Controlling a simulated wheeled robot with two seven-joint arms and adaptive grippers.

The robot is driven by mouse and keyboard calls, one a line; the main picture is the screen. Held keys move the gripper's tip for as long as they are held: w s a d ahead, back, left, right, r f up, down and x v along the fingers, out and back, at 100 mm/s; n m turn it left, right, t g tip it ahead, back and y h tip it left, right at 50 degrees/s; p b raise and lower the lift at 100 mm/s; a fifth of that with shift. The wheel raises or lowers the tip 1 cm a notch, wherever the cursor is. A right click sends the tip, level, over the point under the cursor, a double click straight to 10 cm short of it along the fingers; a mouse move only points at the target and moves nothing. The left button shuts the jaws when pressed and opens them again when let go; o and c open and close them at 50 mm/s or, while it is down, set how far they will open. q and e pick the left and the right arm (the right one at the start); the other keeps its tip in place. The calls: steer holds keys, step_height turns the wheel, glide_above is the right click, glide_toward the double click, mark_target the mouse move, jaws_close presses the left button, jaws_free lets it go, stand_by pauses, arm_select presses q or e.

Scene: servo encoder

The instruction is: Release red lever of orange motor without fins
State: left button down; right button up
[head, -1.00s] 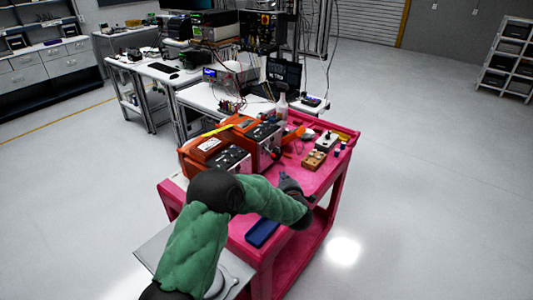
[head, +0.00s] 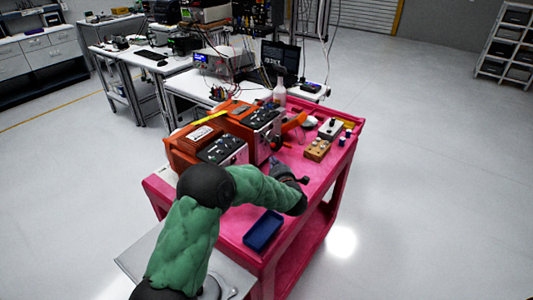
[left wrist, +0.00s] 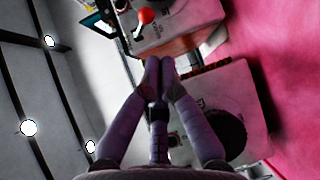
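Two orange motor units stand on the pink cart, a nearer one (head: 193,150) and one behind it to the right (head: 246,117). I cannot tell which one has fins. My left gripper (head: 277,170) is over the cart, to the right of the motors. Its fingertips meet in the left wrist view (left wrist: 160,66), with nothing clearly held. They are apart from the red lever. My right gripper is not in view.
The pink cart (head: 325,180) also bears a blue tray (head: 263,230), a wooden block with holes (head: 317,150), a white box (head: 331,130) and a white bottle (head: 280,94). A workbench (head: 190,88) with instruments stands behind. The floor to the right is clear.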

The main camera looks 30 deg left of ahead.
arm_select(q)
steer(key=shift+r, duration=0.1)
steer(key=b, duration=0.2)
glide_toward(265, 142)
steer(key=w+a, duration=0.2)
steer(key=shift+w+a+f, duration=0.25)
steer(key=shift+a+f, duration=0.1)
steer(key=shift+a, duration=0.3)
steer(key=shift+d+r+h+p, duration=0.2)
steer(key=shift+h+p, duration=0.1)
steer(key=shift+p, duration=0.1)
